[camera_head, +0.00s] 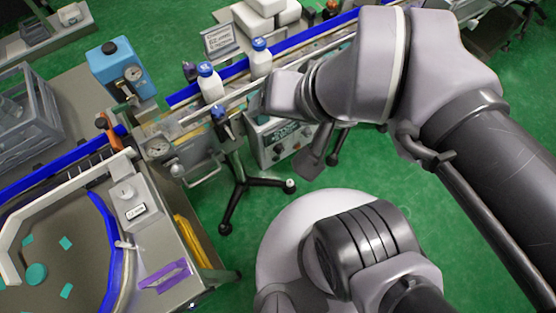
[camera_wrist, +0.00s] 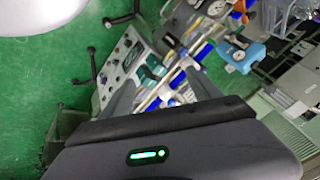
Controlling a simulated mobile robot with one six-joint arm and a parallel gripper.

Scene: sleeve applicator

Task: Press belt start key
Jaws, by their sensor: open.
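A grey control box (camera_head: 280,140) stands under the conveyor's near side, with several small keys or knobs on its face. It also shows in the wrist view (camera_wrist: 122,66), upper left of my gripper, where a greenish key is visible among dark ones. The labels are too small to read, so I cannot tell which is the belt start key. My gripper (camera_wrist: 165,88) is open, its two grey fingers spread apart and empty. It is beside the box in the wrist view, and I see no contact. In the head view, my arm partly covers the box's right side.
White bottles with blue caps (camera_head: 210,84) stand on the conveyor above the box. A black tripod stand (camera_head: 240,185) is on the green floor just left of the box. A blue gauge unit (camera_head: 121,68) and a grey crate (camera_head: 28,115) are farther left. Open floor lies below.

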